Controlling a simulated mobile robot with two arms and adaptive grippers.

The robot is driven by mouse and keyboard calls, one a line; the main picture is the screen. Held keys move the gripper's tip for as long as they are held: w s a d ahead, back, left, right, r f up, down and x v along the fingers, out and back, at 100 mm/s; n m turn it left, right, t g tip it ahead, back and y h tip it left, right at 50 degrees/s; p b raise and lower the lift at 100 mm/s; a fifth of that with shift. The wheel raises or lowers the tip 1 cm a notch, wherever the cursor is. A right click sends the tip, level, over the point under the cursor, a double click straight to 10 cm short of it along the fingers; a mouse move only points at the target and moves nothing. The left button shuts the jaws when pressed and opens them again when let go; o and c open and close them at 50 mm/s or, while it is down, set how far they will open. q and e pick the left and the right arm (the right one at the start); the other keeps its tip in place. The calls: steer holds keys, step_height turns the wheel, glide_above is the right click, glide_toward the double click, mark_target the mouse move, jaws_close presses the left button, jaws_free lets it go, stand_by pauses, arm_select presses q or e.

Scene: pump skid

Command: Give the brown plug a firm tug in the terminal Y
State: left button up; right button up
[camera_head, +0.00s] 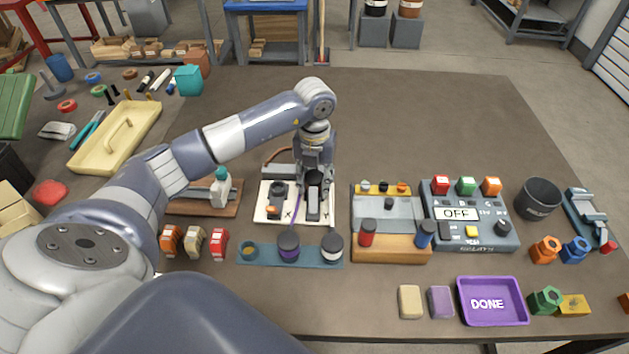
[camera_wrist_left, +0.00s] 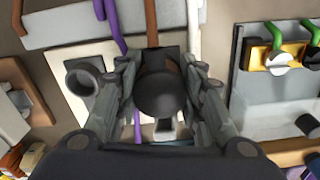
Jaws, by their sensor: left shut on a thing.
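My left gripper (camera_head: 314,178) points down over the right-hand socket of the white terminal board (camera_head: 263,213). In the left wrist view its fingers (camera_wrist_left: 162,98) stand on both sides of a dark plug (camera_wrist_left: 158,92), shut on it. A brown cable (camera_wrist_left: 151,22) runs to this plug, so I take it as the brown plug. The plug sits over the right-hand socket; my fingers hide its seating. The left-hand socket (camera_wrist_left: 84,80) looks empty. My right gripper is not in view.
A purple cable (camera_wrist_left: 111,24) runs close by on the board. A blue-grey rack (camera_head: 262,259) with dark knobs lies in front. A grey-and-wood fixture (camera_head: 390,246) and an OFF control box (camera_head: 470,241) stand to the right. The table behind is clear.

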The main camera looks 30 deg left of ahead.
arm_select(q)
steer(key=o, duration=1.1)
steer(key=shift+o, duration=0.3)
